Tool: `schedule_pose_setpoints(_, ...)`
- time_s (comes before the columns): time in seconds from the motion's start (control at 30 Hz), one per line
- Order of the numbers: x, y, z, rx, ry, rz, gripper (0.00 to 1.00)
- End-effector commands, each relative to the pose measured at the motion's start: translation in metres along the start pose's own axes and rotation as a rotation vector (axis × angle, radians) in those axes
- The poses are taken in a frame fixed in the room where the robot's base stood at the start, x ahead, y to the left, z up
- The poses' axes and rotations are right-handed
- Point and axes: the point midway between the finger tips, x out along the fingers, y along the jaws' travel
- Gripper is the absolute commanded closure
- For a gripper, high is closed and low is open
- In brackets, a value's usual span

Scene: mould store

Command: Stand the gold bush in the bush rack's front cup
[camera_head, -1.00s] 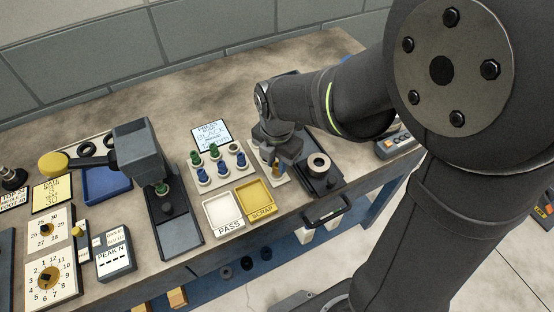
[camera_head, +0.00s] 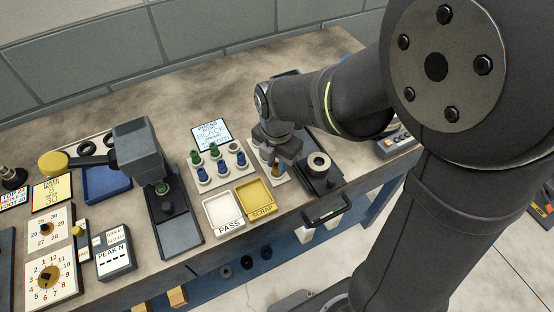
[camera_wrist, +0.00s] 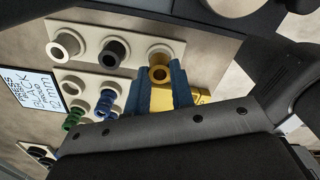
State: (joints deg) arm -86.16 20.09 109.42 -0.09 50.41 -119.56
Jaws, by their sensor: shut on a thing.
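My gripper (camera_wrist: 160,88) is shut on the gold bush (camera_wrist: 158,74), with one blue finger on each side of it. The bush rack (camera_wrist: 88,32) is a pale plate with a row of cups in the wrist view. A white bush (camera_wrist: 67,43) and a dark bush (camera_wrist: 112,52) stand in two of them. The gold bush is at the front cup (camera_wrist: 161,51), whose rim shows beside it. I cannot tell how deep it sits. In the head view, my gripper (camera_head: 276,158) is over the rack (camera_head: 283,180) and hides much of it.
A rack of green and blue pieces (camera_head: 218,173) stands to the left. The white PASS tray (camera_head: 223,211) and yellow SCRAP tray (camera_head: 256,197) lie in front. A dark fixture with a ring (camera_head: 318,164) stands close on the right.

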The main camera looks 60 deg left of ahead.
Motion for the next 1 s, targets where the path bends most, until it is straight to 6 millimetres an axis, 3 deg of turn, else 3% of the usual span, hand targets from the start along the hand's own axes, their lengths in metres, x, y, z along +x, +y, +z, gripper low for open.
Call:
schedule_pose_setpoints(0.77, 0.0106, -0.0001, -0.0001, 0.000, 0.000, 0.000, 1.00)
schedule_pose_setpoints(0.8, 0.0105, -0.0002, -0.0001, 0.000, 0.000, 0.000, 0.73)
schedule_pose_setpoints(0.9, 0.0105, -0.0002, -0.0001, 0.000, 0.000, 0.000, 0.53)
schedule_pose_setpoints(1.0, 0.0105, -0.0002, -0.0001, 0.000, 0.000, 0.000, 0.53)
